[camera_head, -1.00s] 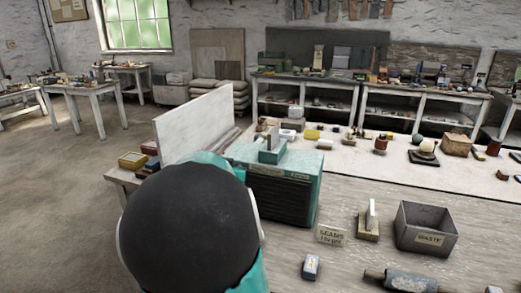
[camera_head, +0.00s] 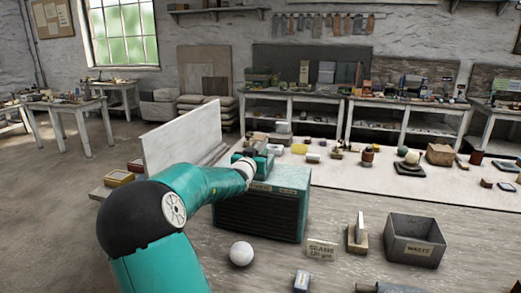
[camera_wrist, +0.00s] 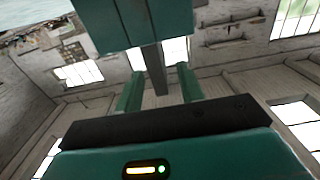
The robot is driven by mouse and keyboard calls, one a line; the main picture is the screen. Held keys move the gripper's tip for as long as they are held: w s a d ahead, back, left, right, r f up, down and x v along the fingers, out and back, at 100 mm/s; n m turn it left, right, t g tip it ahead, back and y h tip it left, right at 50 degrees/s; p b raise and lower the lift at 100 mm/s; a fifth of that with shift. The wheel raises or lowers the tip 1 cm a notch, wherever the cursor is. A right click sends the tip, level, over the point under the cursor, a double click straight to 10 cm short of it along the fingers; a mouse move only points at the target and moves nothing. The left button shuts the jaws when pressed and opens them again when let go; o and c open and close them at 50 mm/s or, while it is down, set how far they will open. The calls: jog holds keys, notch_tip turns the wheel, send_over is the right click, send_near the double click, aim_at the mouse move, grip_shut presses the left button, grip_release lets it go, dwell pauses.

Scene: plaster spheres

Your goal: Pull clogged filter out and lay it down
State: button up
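A teal box unit with a dark slatted front (camera_head: 258,217) stands on the bench in the head view. The slatted panel looks like the filter side, but I cannot make out a separate filter. My gripper (camera_head: 264,158) is above the unit's top, beyond the white wrist joint; its fingertips are too small to read there. In the wrist view my gripper (camera_wrist: 159,78) has two teal fingers standing apart. A narrow dark bar shows between them, and I cannot tell whether they touch it. A teal block of uncertain identity (camera_wrist: 145,22) fills the top centre.
A white sphere (camera_head: 241,253) lies in front of the unit. A label card (camera_head: 321,250), a wooden stand (camera_head: 357,238) and a grey waste bin (camera_head: 416,240) stand to the right. A white panel (camera_head: 184,140) rises behind the unit. Some bench surface is bare between them.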

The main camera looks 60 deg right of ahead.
aim_at(261, 148)
jog(key=shift+w+d, duration=0.2)
jog(key=shift+d, duration=0.9)
jog(key=shift+w+d, duration=0.2)
jog(key=shift+d, duration=0.85)
grip_shut()
jog(key=shift+r, duration=3.5)
